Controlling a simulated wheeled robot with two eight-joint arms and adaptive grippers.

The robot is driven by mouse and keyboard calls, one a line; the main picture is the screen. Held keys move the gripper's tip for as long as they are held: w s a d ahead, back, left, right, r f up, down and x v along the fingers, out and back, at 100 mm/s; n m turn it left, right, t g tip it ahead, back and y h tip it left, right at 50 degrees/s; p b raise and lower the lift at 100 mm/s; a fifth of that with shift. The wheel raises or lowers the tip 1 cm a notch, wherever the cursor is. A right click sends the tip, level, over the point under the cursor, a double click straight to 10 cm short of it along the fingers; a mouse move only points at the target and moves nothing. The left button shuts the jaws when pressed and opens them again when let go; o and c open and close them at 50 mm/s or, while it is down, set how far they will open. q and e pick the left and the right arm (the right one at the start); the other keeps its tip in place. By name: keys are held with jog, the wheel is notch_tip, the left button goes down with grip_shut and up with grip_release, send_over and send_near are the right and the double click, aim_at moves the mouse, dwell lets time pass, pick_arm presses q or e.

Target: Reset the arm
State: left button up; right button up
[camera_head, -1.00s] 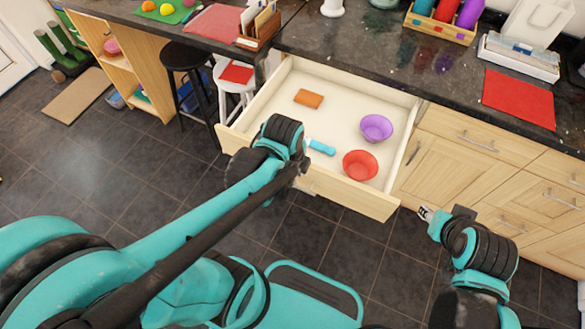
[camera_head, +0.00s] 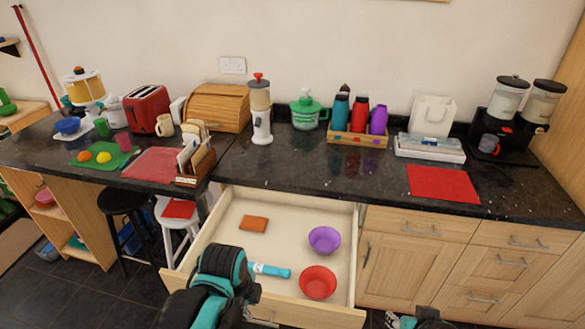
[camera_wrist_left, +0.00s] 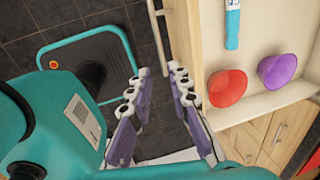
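My left gripper (camera_wrist_left: 158,108) is open and empty in the left wrist view, with dark floor between its two fingers. It is outside the open drawer (camera_head: 345,275), beside the drawer front. In the head view my left arm's wrist covers part of the drawer front, and the fingers are hard to make out. My right gripper (camera_head: 394,319) shows only in part at the bottom edge of the head view, right of the drawer; its finger state is unclear.
The drawer holds an orange block (camera_head: 253,224), a purple bowl (camera_head: 325,240), a red bowl (camera_head: 318,282) and a turquoise tool (camera_head: 270,270). Stools (camera_head: 175,228) stand left of it. The dark counter (camera_head: 320,180) above carries several appliances and bottles.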

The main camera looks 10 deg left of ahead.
pick_arm(q)
jog(key=r+n+t, duration=0.1)
jog(key=n, duration=0.5)
jog(key=r+n+t, duration=0.1)
jog(key=n+t, duration=0.1)
jog(key=n, duration=0.4)
jog(key=r+n+t, duration=0.2)
jog(key=n, duration=0.4)
jog(key=shift+w+a+r, duration=0.1)
jog(key=shift+w+a, duration=0.1)
